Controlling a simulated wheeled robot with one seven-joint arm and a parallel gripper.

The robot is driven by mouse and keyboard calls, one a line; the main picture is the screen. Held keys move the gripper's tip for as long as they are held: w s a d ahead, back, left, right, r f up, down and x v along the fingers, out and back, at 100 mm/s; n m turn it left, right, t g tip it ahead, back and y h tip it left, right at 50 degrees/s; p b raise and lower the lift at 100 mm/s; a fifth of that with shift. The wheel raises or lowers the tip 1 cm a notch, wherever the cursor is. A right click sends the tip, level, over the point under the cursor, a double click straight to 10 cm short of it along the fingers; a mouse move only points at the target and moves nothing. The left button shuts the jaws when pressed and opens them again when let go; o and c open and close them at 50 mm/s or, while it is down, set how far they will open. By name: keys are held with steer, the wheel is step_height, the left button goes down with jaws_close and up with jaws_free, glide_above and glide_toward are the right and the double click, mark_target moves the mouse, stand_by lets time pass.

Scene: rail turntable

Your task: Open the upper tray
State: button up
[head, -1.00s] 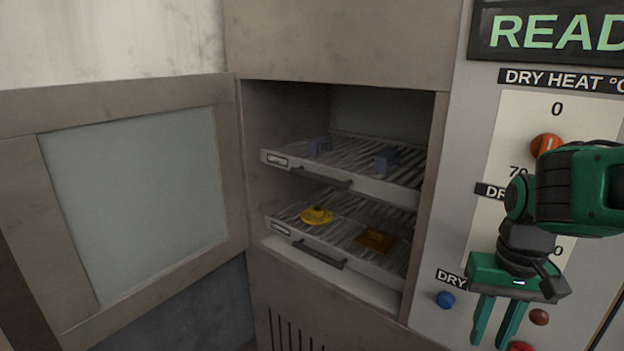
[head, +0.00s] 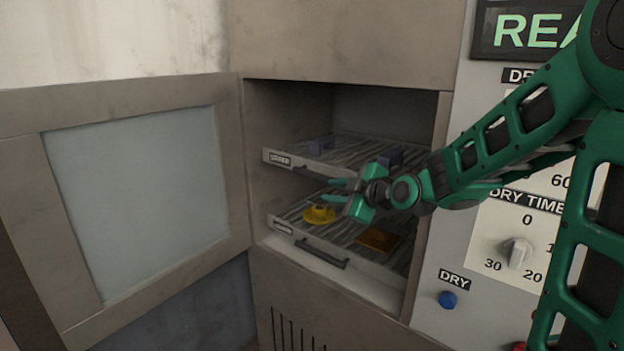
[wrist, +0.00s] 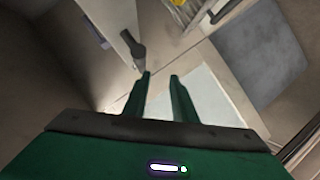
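The upper tray (head: 279,159) is a ribbed metal tray with a pale front, inside the open cabinet. In the wrist view a dark handle (wrist: 133,46) lies just beyond the tips of my gripper (wrist: 160,75), close to the left finger. The fingers are apart with nothing seen between them. I cannot tell whether a finger touches the handle.
The lower tray (head: 284,229) sits below, with a yellow piece (head: 319,214), a brown square (head: 378,240) and a dark handle (head: 322,255). The cabinet door (head: 140,195) stands open at the left. A control panel (head: 455,225) with knobs is at the right.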

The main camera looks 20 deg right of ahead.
mark_target(319, 177)
steer(key=shift+n+t, duration=0.6)
steer(key=shift+t, duration=0.2)
steer(key=x, duration=0.4)
steer(key=r+x, duration=0.1)
steer(key=x, duration=0.3)
steer(key=d+r+x, duration=0.1)
steer(key=x, duration=0.3)
steer(key=shift+w, duration=0.5)
